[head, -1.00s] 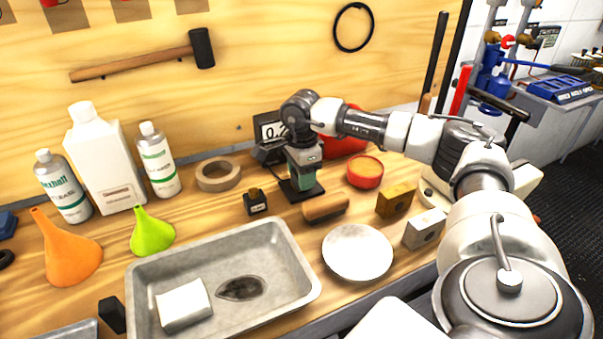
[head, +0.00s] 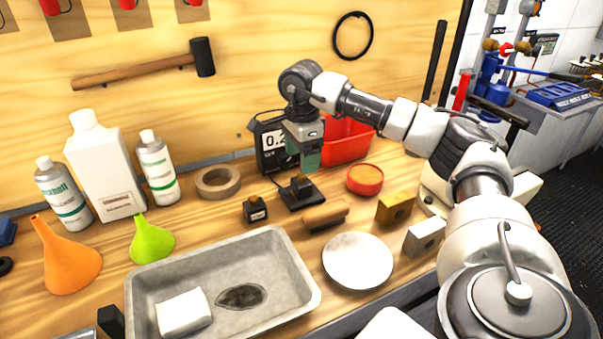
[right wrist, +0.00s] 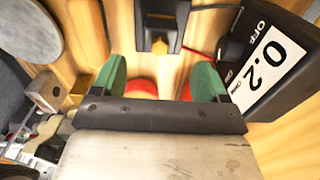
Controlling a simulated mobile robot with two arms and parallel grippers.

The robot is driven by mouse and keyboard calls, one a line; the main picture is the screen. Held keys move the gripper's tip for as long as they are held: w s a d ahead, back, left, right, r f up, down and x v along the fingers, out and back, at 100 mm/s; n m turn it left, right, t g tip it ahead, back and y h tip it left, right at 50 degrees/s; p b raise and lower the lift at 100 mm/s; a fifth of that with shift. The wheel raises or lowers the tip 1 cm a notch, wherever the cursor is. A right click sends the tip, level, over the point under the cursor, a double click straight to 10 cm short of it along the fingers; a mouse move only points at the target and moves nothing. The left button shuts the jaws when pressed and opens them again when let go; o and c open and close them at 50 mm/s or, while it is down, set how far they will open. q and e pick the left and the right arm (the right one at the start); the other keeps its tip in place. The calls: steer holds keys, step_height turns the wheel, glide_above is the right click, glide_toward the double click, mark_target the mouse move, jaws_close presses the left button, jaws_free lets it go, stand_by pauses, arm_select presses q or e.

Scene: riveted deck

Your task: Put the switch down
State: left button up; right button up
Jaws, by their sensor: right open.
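A small dark switch (head: 301,185) sits on a flat black plate (head: 310,199) on the wooden bench, below my right gripper. In the right wrist view the switch (right wrist: 160,22) is at the top, beyond the fingertips. My right gripper (head: 305,160) is open and empty, with green finger pads, and hangs above the plate, clear of the switch. Its spread fingers show in the right wrist view (right wrist: 159,84). A black meter (head: 268,140) with a 0.2 display stands just behind, partly hidden by the gripper. My left gripper is not in view.
A red bin (head: 348,140) stands close behind the gripper. A small black block (head: 256,209), a wooden-handled item (head: 326,216), a red tin (head: 365,179) and a tape roll (head: 218,181) surround the plate. A metal tray (head: 140,290) and a white disc (head: 357,260) lie in front.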

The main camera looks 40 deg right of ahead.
steer(key=shift+r, duration=2.3)
